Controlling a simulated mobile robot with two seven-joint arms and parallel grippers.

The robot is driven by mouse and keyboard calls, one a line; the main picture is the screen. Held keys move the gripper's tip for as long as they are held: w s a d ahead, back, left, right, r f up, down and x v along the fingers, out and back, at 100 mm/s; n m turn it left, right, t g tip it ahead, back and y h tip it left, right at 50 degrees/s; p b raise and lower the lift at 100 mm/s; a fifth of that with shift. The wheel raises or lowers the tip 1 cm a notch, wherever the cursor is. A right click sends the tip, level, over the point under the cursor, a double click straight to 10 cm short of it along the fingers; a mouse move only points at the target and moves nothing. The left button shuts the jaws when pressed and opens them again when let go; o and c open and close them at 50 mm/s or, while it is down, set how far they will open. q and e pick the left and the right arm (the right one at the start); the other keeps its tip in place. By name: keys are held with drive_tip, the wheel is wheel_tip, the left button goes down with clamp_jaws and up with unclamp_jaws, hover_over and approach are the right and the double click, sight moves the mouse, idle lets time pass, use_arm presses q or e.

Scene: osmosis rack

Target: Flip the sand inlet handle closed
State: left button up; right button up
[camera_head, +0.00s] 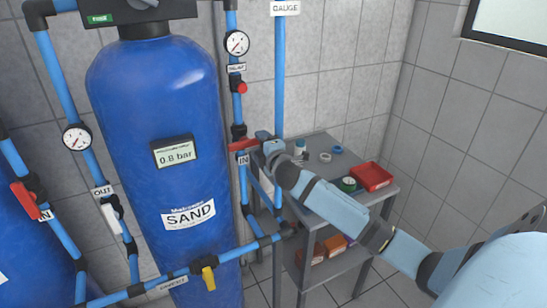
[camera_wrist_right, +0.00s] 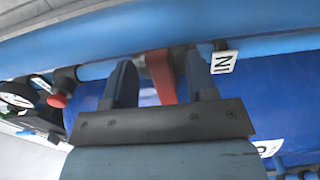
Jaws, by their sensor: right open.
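The sand inlet handle (camera_head: 239,145) is a small red lever on the blue vertical pipe right of the blue SAND tank (camera_head: 150,105), just above the IN label (camera_head: 243,159). In the head view it lies roughly crosswise to the pipe. My right gripper (camera_head: 259,139) is at the handle, its arm coming from the right. In the right wrist view the red handle (camera_wrist_right: 161,76) stands between the two dark fingers of the open gripper (camera_wrist_right: 163,82), with gaps visible on both sides. The handle's far end at the pipe is partly hidden. My left gripper is not in view.
A grey shelf cart (camera_head: 325,235) with a red tray (camera_head: 372,177) and small items stands under my right arm. Pressure gauges (camera_head: 236,43) and a red knob (camera_head: 240,87) sit near the inlet pipe. A yellow handle (camera_head: 208,278) is on the lower pipe.

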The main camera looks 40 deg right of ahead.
drive_tip(key=b+v, duration=0.1)
drive_tip(key=v, duration=1)
drive_tip(key=shift+s, duration=0.25)
drive_tip(key=shift+f, duration=0.1)
drive_tip(key=s+a+f+m+g+y+p, duration=0.2)
drive_tip(key=s+a+f+m, duration=0.1)
drive_tip(key=s+a+f, duration=0.4)
drive_tip(key=s+a+f+m+g+y+p, duration=0.25)
drive_tip(key=a+f, duration=0.25)
drive_tip(key=f, duration=0.4)
drive_tip(key=s+a+f+m+g+y+p, duration=0.2)
drive_tip(key=s+a+f+m, duration=0.4)
drive_tip(key=s+a, duration=0.6)
drive_tip(key=shift+s+a+f+m+y+p, duration=0.35)
drive_tip(key=shift+s+f+y+p, duration=0.2)
drive_tip(key=shift+s+f, duration=0.25)
drive_tip(key=shift+d, duration=0.1)
